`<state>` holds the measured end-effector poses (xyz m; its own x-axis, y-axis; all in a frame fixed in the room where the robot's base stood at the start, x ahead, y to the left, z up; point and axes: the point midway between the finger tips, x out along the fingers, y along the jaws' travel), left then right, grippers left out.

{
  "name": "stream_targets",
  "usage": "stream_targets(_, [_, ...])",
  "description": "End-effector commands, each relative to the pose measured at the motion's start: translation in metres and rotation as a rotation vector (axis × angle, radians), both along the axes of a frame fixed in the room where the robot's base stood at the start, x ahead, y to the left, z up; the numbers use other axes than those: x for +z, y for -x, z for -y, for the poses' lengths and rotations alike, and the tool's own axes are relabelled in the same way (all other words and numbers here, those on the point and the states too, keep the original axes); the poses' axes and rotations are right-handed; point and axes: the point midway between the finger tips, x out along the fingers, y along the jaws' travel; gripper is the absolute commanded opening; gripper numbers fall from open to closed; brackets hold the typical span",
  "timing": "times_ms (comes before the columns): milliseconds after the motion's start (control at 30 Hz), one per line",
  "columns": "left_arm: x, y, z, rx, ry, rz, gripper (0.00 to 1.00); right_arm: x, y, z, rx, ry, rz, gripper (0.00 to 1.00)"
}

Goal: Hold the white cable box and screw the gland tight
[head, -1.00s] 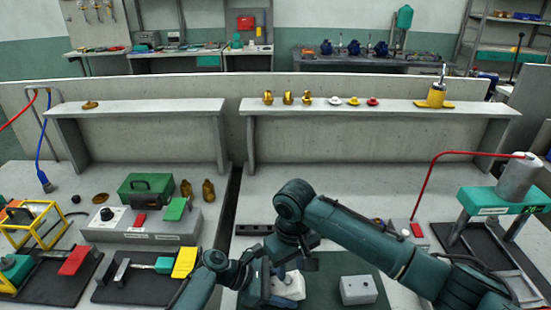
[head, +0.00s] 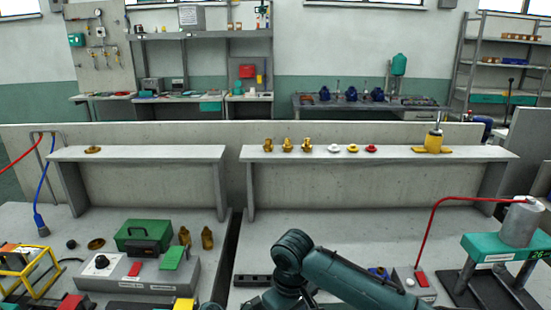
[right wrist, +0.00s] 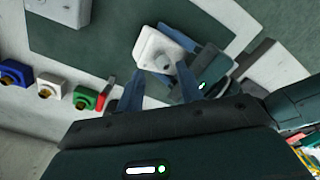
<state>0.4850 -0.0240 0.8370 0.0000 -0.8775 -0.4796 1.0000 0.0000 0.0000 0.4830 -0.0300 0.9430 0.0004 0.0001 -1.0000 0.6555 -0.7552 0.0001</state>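The white cable box (right wrist: 152,42) shows in the right wrist view, above the dark mat, with a round pale gland (right wrist: 163,62) on its face. My left gripper (right wrist: 176,54) reaches in from the right there, with blue fingers at the box's sides; it appears shut on the box. My right gripper (right wrist: 160,72) has its two blue fingers apart, pointing at the box. The gland shows between its fingertips, and I see no contact. In the head view both grippers and the box are below the picture's lower edge.
A second pale box (right wrist: 62,10) lies at the wrist view's upper left. Blue (right wrist: 14,76), white (right wrist: 48,84) and green (right wrist: 86,97) blocks with brass fittings stand at the left. In the head view a shelf (head: 400,156) carries brass, white and red fittings. A teal press stand (head: 500,246) is at right.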

Motion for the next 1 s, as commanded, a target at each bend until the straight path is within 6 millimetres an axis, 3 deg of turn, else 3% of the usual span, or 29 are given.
stream_targets(600, [0.0,0.0,0.0,0.0,0.0,0.0,0.39,-0.029,0.0,0.0,0.0,0.001,-0.001,0.37])
stream_targets(1000, [0.001,-0.001,0.0,0.001,0.002,0.002,0.39,-0.033,0.001,0.0,-0.001,-0.001,-0.003,0.37])
